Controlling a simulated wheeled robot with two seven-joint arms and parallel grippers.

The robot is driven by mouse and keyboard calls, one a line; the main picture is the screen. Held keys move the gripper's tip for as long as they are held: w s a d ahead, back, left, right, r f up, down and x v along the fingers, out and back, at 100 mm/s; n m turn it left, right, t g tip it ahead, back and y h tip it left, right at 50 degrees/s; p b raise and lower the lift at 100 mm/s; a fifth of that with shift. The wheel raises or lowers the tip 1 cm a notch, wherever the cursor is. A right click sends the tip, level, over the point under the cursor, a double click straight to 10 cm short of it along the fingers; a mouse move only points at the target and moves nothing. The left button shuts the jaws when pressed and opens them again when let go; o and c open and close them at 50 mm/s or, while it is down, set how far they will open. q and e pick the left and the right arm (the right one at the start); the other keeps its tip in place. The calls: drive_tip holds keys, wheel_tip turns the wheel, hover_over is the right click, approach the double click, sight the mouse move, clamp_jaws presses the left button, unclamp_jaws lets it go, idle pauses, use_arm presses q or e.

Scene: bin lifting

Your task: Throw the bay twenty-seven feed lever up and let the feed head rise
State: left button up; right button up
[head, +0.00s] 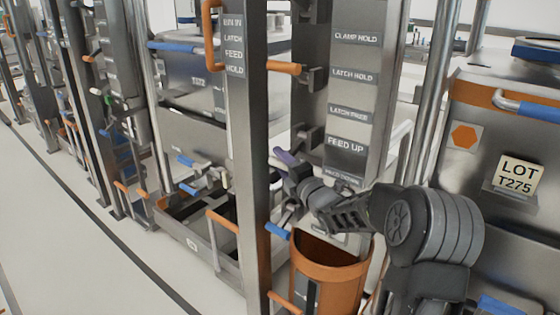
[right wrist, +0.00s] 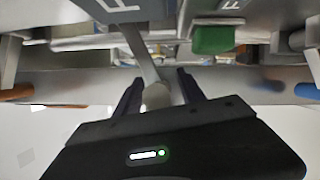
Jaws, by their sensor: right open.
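My right arm reaches in from the right in the head view. Its gripper (head: 286,168) is at the post panel, just left of the FEED UP plate (head: 346,146). In the right wrist view, the two dark fingers (right wrist: 160,84) stand apart. A pale lever (right wrist: 153,92) comes down from the top and its rounded end shows between them. I cannot tell whether either finger touches it. In the head view the gripper and wrist largely hide this lever. A plate below FEED UP is partly covered by my wrist. The feed head cannot be made out. My left gripper is not in view.
An orange-handled lever (head: 285,67) sticks out higher on the panel. A grey post (head: 254,230) stands left of my gripper. An orange bucket (head: 328,268) is below my forearm. A LOT T275 machine (head: 476,209) stands right. A green block (right wrist: 213,40) is near the fingers.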

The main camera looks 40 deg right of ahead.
drive_tip(key=shift+w, duration=0.55)
drive_tip(key=shift+c, duration=0.2)
clamp_jaws()
idle(0.9)
